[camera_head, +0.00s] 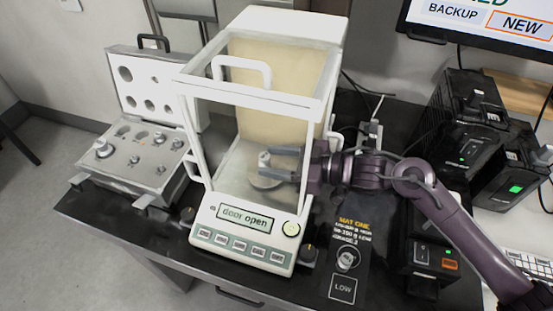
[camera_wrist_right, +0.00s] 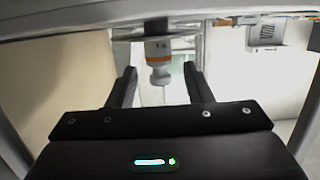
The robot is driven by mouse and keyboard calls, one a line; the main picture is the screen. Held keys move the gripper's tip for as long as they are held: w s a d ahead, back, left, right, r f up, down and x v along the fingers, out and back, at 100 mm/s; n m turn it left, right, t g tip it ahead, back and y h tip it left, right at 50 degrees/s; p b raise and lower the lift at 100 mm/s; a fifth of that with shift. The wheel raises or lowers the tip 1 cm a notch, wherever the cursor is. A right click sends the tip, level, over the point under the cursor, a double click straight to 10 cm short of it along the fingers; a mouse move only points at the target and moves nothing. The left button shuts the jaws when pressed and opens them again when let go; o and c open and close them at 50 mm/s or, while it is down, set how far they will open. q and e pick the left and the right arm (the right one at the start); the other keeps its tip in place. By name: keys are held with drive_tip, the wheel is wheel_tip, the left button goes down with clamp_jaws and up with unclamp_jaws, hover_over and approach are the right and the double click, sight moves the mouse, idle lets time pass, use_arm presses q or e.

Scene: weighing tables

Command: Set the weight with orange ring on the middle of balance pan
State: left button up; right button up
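The weight with the orange ring (camera_wrist_right: 158,52) appears inverted in the right wrist view, its base against the balance pan (camera_wrist_right: 125,36). In the head view the weight (camera_head: 264,158) stands upright on the round pan (camera_head: 262,181) inside the balance (camera_head: 240,212), whose display reads "door open". My right gripper (camera_head: 279,162) reaches in through the open right side. Its fingers also show in the right wrist view (camera_wrist_right: 160,74), spread apart with a gap to the weight on both sides. My left gripper is not in view.
An open weight case (camera_head: 137,172) stands left of the balance. Another weight (camera_head: 346,258) stands on the dark mat (camera_head: 338,232) at right. Black devices (camera_head: 460,115) crowd the right side. The balance's frame and glass closely surround my right gripper.

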drive_tip(key=shift+d+r, duration=0.15)
drive_tip(key=shift+r, duration=0.05)
drive_tip(key=b+v, duration=0.1)
drive_tip(key=v, duration=1)
drive_tip(key=shift+s+d, duration=0.2)
drive_tip(key=shift+d, duration=0.1)
drive_tip(key=shift+r, duration=0.1)
